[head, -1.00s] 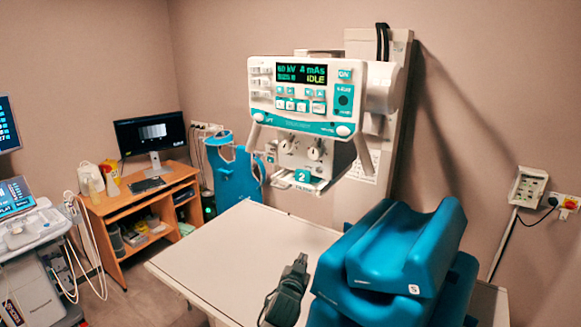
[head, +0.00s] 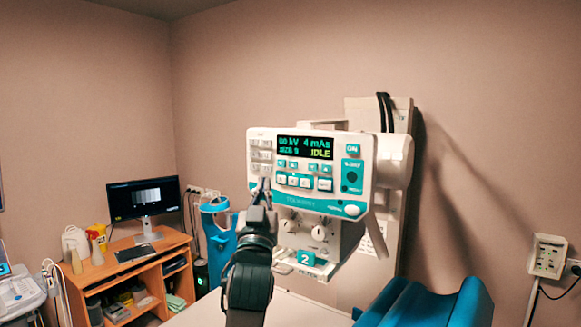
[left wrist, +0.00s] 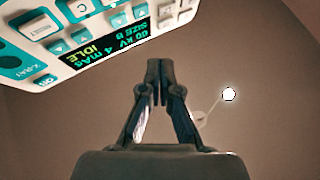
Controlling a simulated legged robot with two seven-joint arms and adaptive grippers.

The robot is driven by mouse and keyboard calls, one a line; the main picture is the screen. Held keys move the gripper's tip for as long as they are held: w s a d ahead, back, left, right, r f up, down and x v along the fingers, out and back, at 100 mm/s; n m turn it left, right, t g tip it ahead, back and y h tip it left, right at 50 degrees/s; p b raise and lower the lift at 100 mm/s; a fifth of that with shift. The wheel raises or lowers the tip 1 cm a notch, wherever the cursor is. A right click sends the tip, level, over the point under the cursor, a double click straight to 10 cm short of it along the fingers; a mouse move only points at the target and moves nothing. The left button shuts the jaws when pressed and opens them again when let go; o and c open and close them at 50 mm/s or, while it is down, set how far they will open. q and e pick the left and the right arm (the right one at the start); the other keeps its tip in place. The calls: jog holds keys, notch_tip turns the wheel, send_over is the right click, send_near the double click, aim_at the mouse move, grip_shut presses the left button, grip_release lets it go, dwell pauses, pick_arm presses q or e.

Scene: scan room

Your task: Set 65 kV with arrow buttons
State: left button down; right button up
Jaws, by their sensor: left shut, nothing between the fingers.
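The white and teal X-ray control panel (head: 312,170) faces me in the middle of the head view. Its dark display (head: 305,148) reads 60 kV, 4 mAs and IDLE. Small teal arrow buttons (head: 287,164) sit in a row under the display. In the left wrist view the display (left wrist: 97,42) and several buttons show at the upper left. My left gripper (head: 262,184) is shut and empty, in front of the panel's lower left part; it hides some of that corner. In the left wrist view its fingertips (left wrist: 159,68) meet below the panel. I cannot tell whether they touch it. My right gripper is not in view.
Blue padded supports (head: 425,303) lie at the lower right on the pale table (head: 290,312). A wooden desk (head: 128,258) with a monitor (head: 146,198) stands at the left. Two knobs (head: 319,233) sit under the panel.

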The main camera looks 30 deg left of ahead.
aim_at(293, 165)
pick_arm(q)
jog(key=shift+y, duration=0.3)
jog(key=w+r+p, duration=0.1)
jog(key=w, duration=0.1)
jog(key=w+d+r+p, duration=0.1)
jog(key=w, duration=0.1)
jog(key=w+p, duration=0.1)
jog(key=w, duration=0.2)
jog(key=shift+w+d+r, duration=0.1)
jog(key=shift+d+r, duration=0.05)
jog(key=shift+r, duration=0.25)
jog(key=shift+w, duration=0.1)
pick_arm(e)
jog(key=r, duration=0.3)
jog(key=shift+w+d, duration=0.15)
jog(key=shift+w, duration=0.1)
pick_arm(q)
jog(key=shift+a+f+n, duration=0.1)
jog(key=shift+a+n, duration=0.2)
jog(key=shift+d, duration=0.2)
